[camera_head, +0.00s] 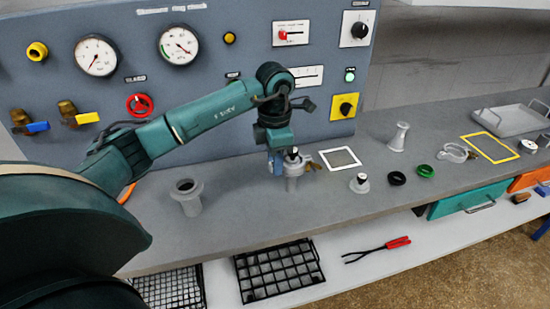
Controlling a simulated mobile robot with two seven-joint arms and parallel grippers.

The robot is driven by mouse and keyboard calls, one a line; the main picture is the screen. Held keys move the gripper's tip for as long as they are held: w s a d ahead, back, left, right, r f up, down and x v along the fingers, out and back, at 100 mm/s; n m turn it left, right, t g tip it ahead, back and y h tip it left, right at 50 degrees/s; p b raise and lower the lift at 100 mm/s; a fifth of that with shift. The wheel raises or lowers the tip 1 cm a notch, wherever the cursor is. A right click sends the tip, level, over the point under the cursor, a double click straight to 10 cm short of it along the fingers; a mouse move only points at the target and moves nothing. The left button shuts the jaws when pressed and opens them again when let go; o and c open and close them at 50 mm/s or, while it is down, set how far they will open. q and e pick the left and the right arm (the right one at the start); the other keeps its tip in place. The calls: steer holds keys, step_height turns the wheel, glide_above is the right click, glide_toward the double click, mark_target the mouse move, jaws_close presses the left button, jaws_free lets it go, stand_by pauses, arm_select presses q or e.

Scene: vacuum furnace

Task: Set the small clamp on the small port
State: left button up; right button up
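The small port (292,184) is a grey upright stub on the bench, below the gauge panel. A dark-topped fitting sits at its top, partly hidden by my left gripper (283,161). The small clamp (311,165), with a brass-coloured wing nut, shows at the port's top, just right of the gripper. It is too small to tell whether the clamp is around the port or beside it. My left gripper points down at the port's top; its fingers are too small and covered to tell open from shut. My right gripper is out of view.
A wider grey port (187,199) stands left. A short grey fitting (359,184), black ring (397,178), green ring (425,171), conical piece (399,137) and larger clamp (453,152) lie right. The gauge panel (215,95) rises close behind. Red-handled pliers (378,250) lie on the lower shelf.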

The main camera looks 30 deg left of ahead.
arm_select(q)
steer(key=shift+o, duration=1)
step_height(320, 180, up, 13)
steer(key=shift+r, duration=0.1)
